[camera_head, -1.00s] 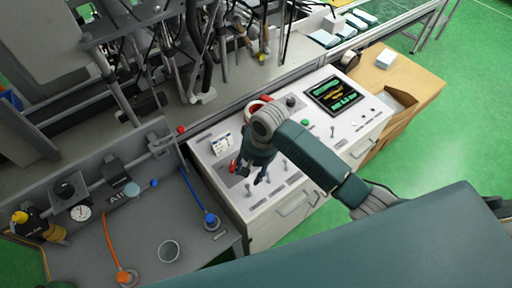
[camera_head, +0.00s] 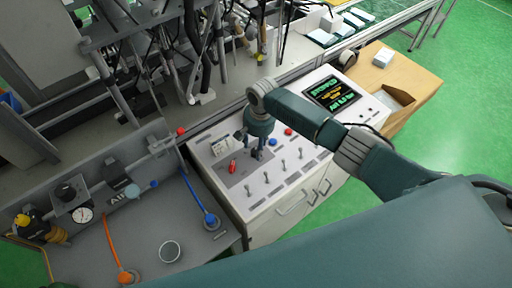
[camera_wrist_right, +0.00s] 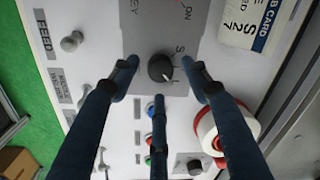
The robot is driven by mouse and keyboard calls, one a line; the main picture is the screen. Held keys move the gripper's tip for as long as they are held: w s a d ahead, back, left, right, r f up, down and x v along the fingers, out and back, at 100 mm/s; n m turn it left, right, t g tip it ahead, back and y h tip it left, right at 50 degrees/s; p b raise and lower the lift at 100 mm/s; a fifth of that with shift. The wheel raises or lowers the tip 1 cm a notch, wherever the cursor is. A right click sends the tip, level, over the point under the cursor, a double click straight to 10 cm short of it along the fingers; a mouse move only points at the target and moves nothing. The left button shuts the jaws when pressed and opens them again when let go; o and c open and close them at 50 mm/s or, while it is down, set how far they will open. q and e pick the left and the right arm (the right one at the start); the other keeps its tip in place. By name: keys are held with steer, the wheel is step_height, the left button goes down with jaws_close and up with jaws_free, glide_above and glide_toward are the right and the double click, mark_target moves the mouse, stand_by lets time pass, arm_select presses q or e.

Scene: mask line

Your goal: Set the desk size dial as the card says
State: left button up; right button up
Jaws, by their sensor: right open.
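The dark round size dial (camera_wrist_right: 160,68) sits on a grey plate in the right wrist view, between my spread fingers. A pale mark on its face points toward the lower right of that view; an "S" is printed close by. My right gripper (camera_wrist_right: 163,88) is open around the dial, with no clear contact. My left gripper is out of view.
A red key switch (camera_head: 232,167) is left of the gripper. Blue (camera_head: 272,142) and red (camera_head: 288,131) buttons are to its right, with several toggle levers in front.

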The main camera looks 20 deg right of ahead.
steer(key=shift+a+f, duration=0.1)
steer(key=shift+f, duration=0.9)
steer(key=shift+c, duration=0.2)
steer(key=c, duration=1.1)
